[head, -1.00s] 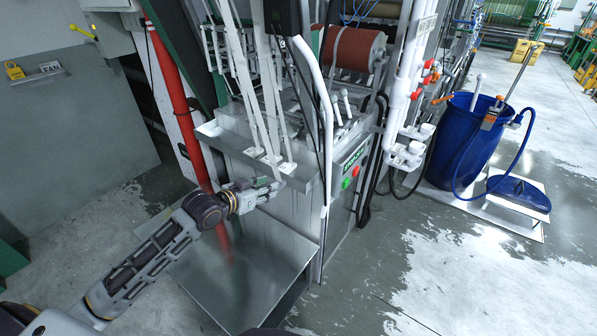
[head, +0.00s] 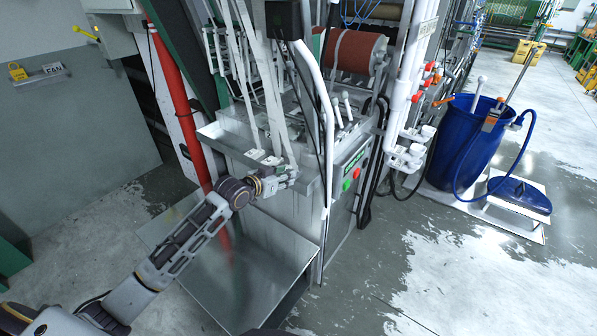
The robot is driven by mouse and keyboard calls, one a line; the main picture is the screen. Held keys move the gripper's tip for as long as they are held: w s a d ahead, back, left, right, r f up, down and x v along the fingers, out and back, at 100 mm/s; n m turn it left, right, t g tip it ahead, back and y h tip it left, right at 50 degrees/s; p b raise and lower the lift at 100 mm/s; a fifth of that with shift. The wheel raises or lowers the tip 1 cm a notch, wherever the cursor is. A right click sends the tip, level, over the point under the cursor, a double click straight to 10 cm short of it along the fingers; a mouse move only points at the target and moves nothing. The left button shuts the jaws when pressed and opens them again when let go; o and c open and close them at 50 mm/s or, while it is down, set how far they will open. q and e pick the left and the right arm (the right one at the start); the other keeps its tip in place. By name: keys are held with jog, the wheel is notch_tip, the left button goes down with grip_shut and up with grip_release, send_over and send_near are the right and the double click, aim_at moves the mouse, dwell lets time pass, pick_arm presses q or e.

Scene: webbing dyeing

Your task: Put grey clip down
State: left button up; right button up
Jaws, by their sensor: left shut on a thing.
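My left gripper (head: 287,178) is at the front edge of the grey metal tray (head: 225,141) on the machine, near the lower end of the rightmost pale webbing strap. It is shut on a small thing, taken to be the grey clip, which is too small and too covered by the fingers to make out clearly. Two pale clips (head: 254,154) (head: 271,161) show at the lower ends of the other straps (head: 243,85), to the left of the gripper. Whether the gripper touches the tray, I cannot tell. My right gripper is not in view.
A white upright pipe (head: 328,125) stands just right of the gripper, with green and red buttons (head: 346,184) beyond. A red sloping post (head: 175,95) is at left. A metal plate (head: 240,260) lies below. A blue barrel (head: 465,145) stands at right.

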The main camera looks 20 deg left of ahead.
aim_at(299, 171)
pick_arm(q)
jog(key=w+d+p, duration=0.1)
jog(key=w+d, duration=0.1)
jog(key=w, duration=0.5)
jog(key=shift+w+d, duration=0.4)
jog(key=shift+f+p, duration=0.35)
jog(key=shift+f, duration=1.3)
